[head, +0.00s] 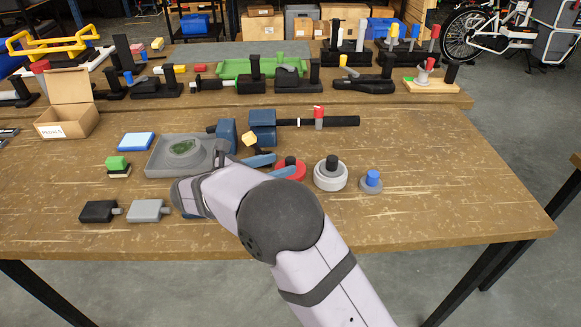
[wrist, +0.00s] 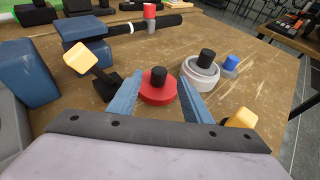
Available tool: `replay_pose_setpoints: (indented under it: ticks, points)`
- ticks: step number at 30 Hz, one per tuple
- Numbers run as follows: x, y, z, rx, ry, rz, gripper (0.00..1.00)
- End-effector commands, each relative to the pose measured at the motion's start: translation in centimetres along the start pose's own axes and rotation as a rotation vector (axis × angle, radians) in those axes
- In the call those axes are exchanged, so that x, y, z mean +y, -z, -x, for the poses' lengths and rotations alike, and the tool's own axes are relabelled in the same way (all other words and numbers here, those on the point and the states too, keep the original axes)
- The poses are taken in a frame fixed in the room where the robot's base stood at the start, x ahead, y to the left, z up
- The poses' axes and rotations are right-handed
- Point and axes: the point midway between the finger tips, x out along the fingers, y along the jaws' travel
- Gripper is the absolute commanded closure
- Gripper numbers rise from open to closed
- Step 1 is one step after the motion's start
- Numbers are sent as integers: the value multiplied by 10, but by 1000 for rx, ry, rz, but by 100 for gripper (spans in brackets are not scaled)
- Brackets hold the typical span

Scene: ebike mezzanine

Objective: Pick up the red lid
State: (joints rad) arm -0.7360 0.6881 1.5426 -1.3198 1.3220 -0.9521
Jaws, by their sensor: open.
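The red lid (wrist: 158,90) is a round red disc with a black knob on top, lying on the wooden workbench. In the head view the red lid (head: 291,170) is partly covered by my gripper (head: 272,165). My gripper (wrist: 160,98) is open in the wrist view, with one blue finger on each side of the lid. Nothing is held between the fingers. I cannot tell whether either finger touches the lid.
A white round lid with a black knob (head: 330,175) stands close right of the red lid, then a grey one with a blue knob (head: 371,182). A blue clamp (head: 262,125) holds a black bar behind. A grey tray (head: 162,168) lies left. The bench's front right is clear.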

Motion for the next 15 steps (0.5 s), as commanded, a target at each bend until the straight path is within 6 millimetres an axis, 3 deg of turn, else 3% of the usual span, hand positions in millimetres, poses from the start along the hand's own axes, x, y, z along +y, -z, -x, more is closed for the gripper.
replay_pose_setpoints:
  ticks: [8, 15]
  points:
    - [-1, 0, -10, 2, 2, -1, 55]
    - [0, -2, -37, 2, 4, 0, 55]
